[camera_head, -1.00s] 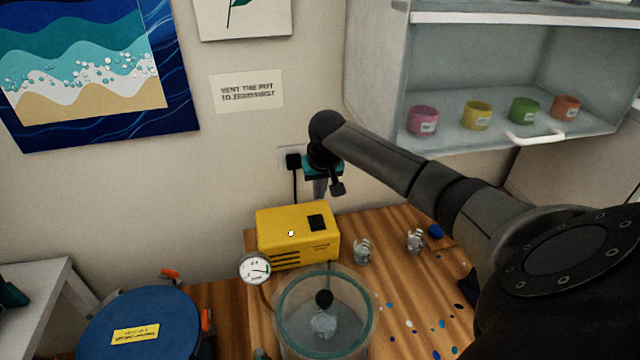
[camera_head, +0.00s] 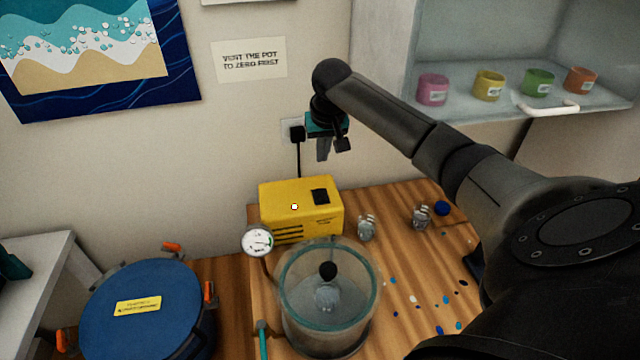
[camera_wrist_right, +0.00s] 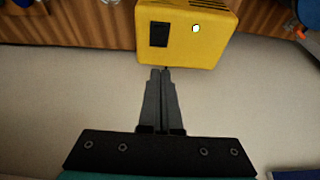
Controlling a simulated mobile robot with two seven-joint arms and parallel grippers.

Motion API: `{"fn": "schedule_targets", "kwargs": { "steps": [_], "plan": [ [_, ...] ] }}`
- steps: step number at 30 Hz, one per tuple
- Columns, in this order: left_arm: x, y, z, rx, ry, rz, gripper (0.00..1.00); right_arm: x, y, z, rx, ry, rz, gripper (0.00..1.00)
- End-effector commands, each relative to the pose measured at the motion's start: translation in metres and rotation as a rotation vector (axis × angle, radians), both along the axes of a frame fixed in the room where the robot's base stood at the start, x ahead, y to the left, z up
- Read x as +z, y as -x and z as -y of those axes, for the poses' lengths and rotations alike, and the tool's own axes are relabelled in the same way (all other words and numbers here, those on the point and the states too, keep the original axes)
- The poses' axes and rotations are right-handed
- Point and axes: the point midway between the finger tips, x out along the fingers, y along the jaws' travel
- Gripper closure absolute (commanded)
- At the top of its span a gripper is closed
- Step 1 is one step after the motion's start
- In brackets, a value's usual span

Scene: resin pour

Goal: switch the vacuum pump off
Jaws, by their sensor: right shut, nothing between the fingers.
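The vacuum pump (camera_head: 280,215) is a yellow box at the back of the wooden table, by the wall. A black switch (camera_head: 320,196) sits on its top, with a small pale light (camera_head: 294,207) left of it. In the right wrist view the pump (camera_wrist_right: 208,50) is just beyond the fingertips, with the switch (camera_wrist_right: 159,34) near its left edge. My right gripper (camera_head: 322,157) is shut and empty, above and behind the pump. Its fingers (camera_wrist_right: 162,70) point at the pump's near edge, close to the switch; contact cannot be told. My left gripper is out of view.
A glass pot (camera_head: 328,300) stands in front of the pump, with a round gauge (camera_head: 257,241) beside it. Small jars (camera_head: 367,228) stand right of the pump. A blue lidded drum (camera_head: 140,308) is at lower left. A wall cabinet (camera_head: 480,60) holds coloured cups.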

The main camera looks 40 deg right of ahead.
Motion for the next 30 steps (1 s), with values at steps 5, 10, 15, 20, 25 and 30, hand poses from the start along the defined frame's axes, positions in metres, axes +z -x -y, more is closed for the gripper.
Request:
{"fn": "schedule_targets", "kwargs": {
  "steps": [5, 10, 15, 20, 25, 30],
  "plan": [
    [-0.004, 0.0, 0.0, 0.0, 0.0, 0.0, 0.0, 0.001, -0.002, 0.001, 0.0, 0.0, -0.001, 1.0],
    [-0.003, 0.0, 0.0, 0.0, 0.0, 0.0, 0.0, 0.001, -0.002, 0.0, 0.0, 0.0, 0.0, 1.0],
    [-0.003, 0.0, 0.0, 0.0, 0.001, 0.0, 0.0, -0.004, -0.004, 0.001, -0.001, -0.002, 0.0, 1.0],
    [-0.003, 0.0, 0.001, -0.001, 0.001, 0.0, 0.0, -0.024, -0.009, 0.004, 0.0, -0.002, -0.004, 1.0],
    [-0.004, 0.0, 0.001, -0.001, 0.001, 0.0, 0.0, -0.05, -0.017, 0.008, 0.0, -0.002, -0.004, 1.0],
    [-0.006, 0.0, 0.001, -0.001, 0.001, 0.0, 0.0, -0.072, -0.024, 0.012, -0.001, -0.002, -0.002, 1.0]
  ]
}}
